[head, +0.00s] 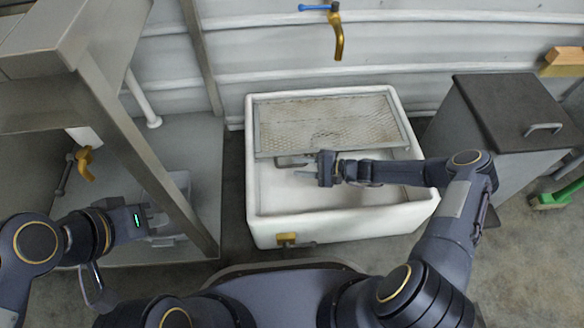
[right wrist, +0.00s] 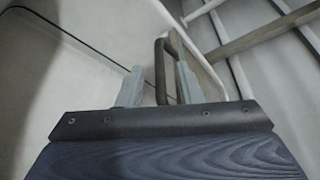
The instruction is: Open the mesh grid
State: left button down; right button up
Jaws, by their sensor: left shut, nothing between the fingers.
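The mesh grid (head: 325,118) is a framed metal mesh panel over the back part of the white basin (head: 258,210). Its dark handle (head: 290,162) is at the front edge, left of centre. My right gripper (head: 305,165) reaches in from the right over the basin, at this handle. In the right wrist view, the handle (right wrist: 161,72) stands between the two grey fingers (right wrist: 158,85), with a visible gap on the left finger's side. Whether the other finger touches it is unclear. My left gripper (head: 168,230) is shut and empty, left of the basin, near the metal frame.
A brass tap (head: 337,38) with a blue lever is on the wall above the basin. A grey bin (head: 500,125) with a dark lid stands at the right. A metal bench frame (head: 130,150) is close to my left arm. The front of the basin is empty.

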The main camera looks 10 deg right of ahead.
aim_at(292, 166)
jog(key=shift+b+x, duration=0.4)
jog(key=shift+x, duration=1.2)
jog(key=shift+c, duration=0.3)
grip_shut()
